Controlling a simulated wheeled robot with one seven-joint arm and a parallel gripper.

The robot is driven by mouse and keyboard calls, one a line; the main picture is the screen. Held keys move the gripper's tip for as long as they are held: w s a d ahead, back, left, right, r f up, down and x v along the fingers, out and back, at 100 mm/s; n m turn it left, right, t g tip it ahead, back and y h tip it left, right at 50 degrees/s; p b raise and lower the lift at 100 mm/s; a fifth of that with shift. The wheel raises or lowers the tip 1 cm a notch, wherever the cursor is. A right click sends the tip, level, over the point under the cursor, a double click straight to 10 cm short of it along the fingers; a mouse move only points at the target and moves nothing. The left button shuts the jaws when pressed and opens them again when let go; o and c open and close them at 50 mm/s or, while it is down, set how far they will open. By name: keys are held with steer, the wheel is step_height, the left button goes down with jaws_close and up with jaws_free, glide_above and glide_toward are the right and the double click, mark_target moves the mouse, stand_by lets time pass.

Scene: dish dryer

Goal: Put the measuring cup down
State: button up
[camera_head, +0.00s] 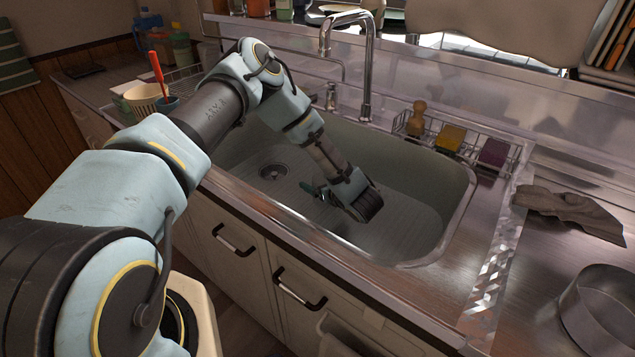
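My gripper (366,204) is low inside the sink (410,222), near the sink's floor and right of the drain. Its fingers point down and away from the camera. I cannot tell whether they are open or shut. A small dark green piece (316,191) shows just left of the gripper, beside my wrist. I cannot tell whether it is part of the measuring cup, or whether it is held. No measuring cup can be clearly made out; my wrist and gripper cover part of the sink floor.
The chrome faucet (367,75) rises behind the sink. A wire rack (470,150) with a brush and sponges lines its back right edge. A cloth (570,208) and a round metal ring or pan (600,312) lie on the right counter. A cream bowl (146,98) stands at left.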

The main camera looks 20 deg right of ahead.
steer(key=shift+o, duration=0.7)
steer(key=shift+r, duration=0.1)
steer(key=shift+r, duration=0.15)
steer(key=b+v, duration=0.1)
steer(key=v, duration=1.1)
steer(key=shift+b, duration=0.3)
